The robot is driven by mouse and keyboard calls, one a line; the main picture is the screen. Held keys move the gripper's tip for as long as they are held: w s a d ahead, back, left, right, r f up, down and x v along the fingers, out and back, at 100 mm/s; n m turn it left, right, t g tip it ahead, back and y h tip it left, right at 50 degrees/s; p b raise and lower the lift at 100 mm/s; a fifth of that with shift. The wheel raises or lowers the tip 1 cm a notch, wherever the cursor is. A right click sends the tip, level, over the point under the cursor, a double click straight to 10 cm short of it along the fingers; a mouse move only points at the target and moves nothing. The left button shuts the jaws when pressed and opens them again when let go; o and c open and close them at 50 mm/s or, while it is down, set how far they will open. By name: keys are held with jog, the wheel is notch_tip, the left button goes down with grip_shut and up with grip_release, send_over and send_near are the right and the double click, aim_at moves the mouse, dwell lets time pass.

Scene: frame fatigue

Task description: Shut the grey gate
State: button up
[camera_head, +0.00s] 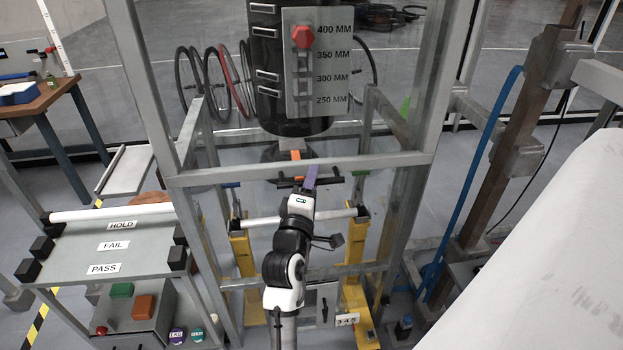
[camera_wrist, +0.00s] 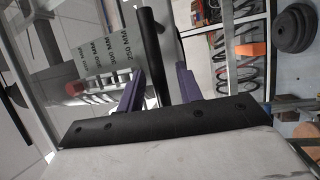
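The grey gate appears to be the metal frame with a crossrail (camera_head: 400,160) in front of the black cylinder; I cannot tell how far it stands from closed. A black handle bar (camera_head: 338,179) lies along this rail, and it shows upright in the wrist view (camera_wrist: 151,50). My gripper (camera_head: 305,180) is at the handle, with purple fingers. In the wrist view, my gripper (camera_wrist: 161,88) has its fingers parted, one on each side of the bar, with narrow gaps. I cannot tell whether the bar lies fully between the fingertips.
A plate with height marks (camera_head: 318,62) and a red knob (camera_head: 303,36) hangs behind the rail. Yellow uprights (camera_head: 357,300) stand below. A bench with HOLD, FAIL and PASS labels (camera_head: 110,245) is at left. A large pale surface (camera_head: 550,250) fills the right.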

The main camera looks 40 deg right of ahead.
grip_shut()
dwell(0.4)
